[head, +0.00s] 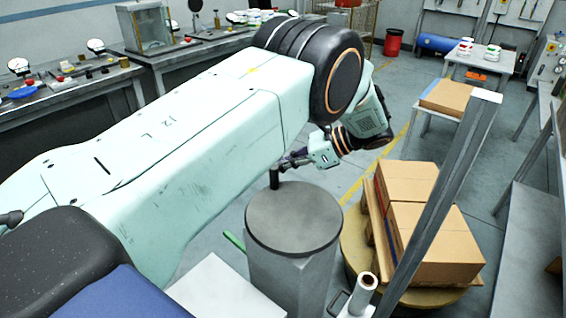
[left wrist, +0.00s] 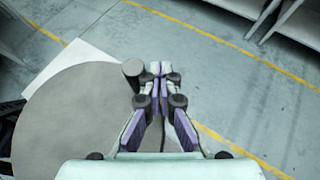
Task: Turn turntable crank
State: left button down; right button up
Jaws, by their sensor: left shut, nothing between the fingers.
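The crank shows as a round grey disc (head: 294,215) on top of a grey cylinder, with a dark upright knob (head: 274,179) at its far edge. The turntable (head: 352,232) is a round tan platform carrying a wooden pallet and cardboard boxes (head: 425,240). My left gripper (head: 284,163) is shut and empty close beside the knob. In the left wrist view the fingertips (left wrist: 157,68) meet just right of the knob (left wrist: 132,70), at the rim of the disc (left wrist: 70,125). I cannot tell whether they touch it. My right gripper is not in view.
A slanted grey metal post (head: 440,200) stands right of the disc, in front of the boxes. A short pipe-like post (head: 363,295) stands at the front. Workbenches (head: 70,110) line the back left. Open floor with yellow lines lies beyond.

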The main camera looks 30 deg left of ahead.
pick_arm(q)
jog(key=s+a+n+g+h+p, duration=0.2)
jog(key=s+n+g+h, duration=0.3)
jog(key=s+n, duration=0.3)
jog(key=shift+s+a+g+h, duration=0.15)
jog(key=shift+s+g+h, duration=0.35)
jog(key=shift+s, duration=0.5)
dwell(0.6)
jog(key=shift+s+n+h+p, duration=0.45)
jog(key=shift+n+h, duration=0.15)
jog(key=shift+n, duration=0.1)
dwell(0.9)
